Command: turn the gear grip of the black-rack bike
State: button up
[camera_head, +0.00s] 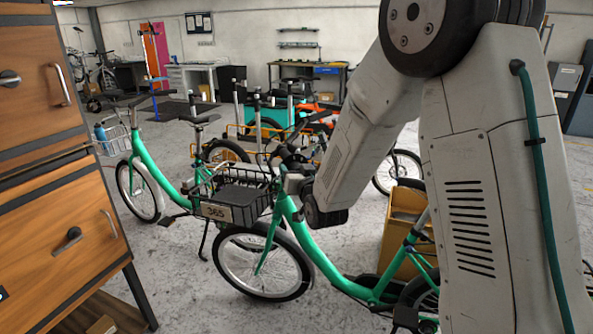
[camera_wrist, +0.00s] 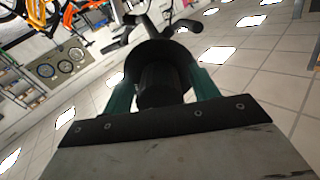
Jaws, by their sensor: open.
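The black-rack bike is the near green bike (camera_head: 318,262); its black front rack (camera_head: 243,199) carries a plate reading 365. Its dark handlebar (camera_head: 290,152) is partly behind my arm. My gripper (camera_wrist: 163,75) is open, with a teal finger on each side of a dark round part (camera_wrist: 160,84), apparently the bike's grip end. I cannot tell whether the fingers touch it. In the head view my gripper is small beside the handlebar, and its fingertips are not clear. More of the handlebar (camera_wrist: 190,25) shows beyond the fingers in the wrist view.
Another green bike (camera_head: 148,160) with a silver basket (camera_head: 113,140) stands to the left. A wooden drawer cabinet (camera_head: 60,215) fills the left edge. A yellow-brown box (camera_head: 402,232) is behind the near bike. Bare floor (camera_head: 175,260) lies between cabinet and bike.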

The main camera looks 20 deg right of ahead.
jog(key=c, duration=1)
jog(key=n, duration=0.4)
jog(key=shift+n, duration=2.5)
jog(key=o, duration=1)
